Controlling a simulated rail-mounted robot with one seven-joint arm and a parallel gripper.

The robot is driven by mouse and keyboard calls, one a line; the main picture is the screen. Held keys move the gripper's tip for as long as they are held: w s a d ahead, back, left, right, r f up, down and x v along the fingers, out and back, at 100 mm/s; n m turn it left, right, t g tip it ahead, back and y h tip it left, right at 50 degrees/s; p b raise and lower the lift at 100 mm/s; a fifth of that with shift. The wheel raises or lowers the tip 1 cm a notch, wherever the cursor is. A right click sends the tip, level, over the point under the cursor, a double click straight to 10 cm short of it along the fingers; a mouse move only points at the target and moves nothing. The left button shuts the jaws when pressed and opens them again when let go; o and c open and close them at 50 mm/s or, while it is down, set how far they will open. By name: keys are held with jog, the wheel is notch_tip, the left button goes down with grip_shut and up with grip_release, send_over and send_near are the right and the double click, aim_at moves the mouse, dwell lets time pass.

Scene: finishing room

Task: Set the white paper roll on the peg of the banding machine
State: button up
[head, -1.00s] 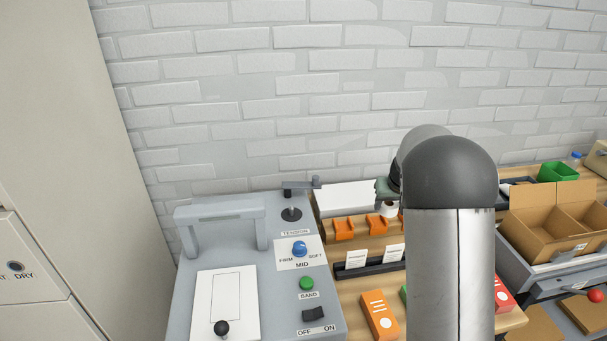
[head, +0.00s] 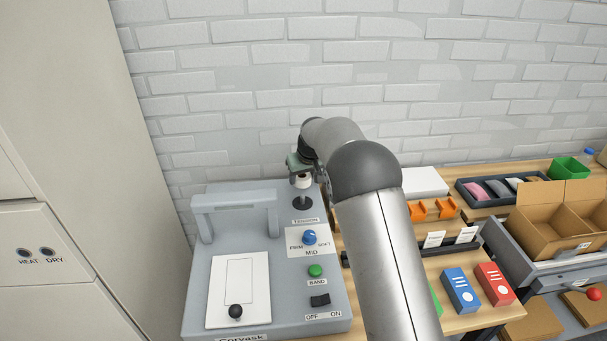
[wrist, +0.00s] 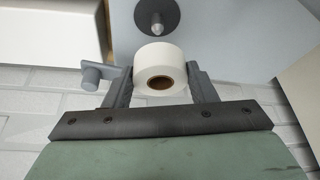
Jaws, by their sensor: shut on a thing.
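The white paper roll (wrist: 158,62) is held between the two fingers of my gripper (wrist: 160,85), its brown core hole facing the wrist camera. In the head view my gripper (head: 301,172) holds the roll (head: 303,182) at the back right of the grey banding machine (head: 222,265), above the dark round peg base (head: 303,203). In the wrist view the peg (wrist: 157,24), a metal pin on a dark disc, shows beyond the roll and apart from it in the picture. The roll looks clear of the peg; the exact gap is hard to judge.
The machine has a grey arch (head: 235,205), a blue tension knob (head: 309,237), a green button (head: 316,270) and a black switch (head: 320,300). To the right stand orange holders (head: 432,209), colored boxes (head: 461,290) and an open carton (head: 560,220). A brick wall is behind.

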aim_at(303, 197)
jog(key=shift+f+b, duration=1.75)
jog(key=shift+f, duration=1.75)
jog(key=o, duration=1.4)
jog(key=shift+o, duration=0.2)
jog(key=shift+r, duration=0.15)
jog(key=shift+r+p, duration=0.45)
jog(key=shift+r, duration=0.55)
jog(key=shift+r, duration=0.1)
notch_tip(303, 197, up, 6)
jog(key=p, duration=0.2)
jog(key=shift+p, duration=0.35)
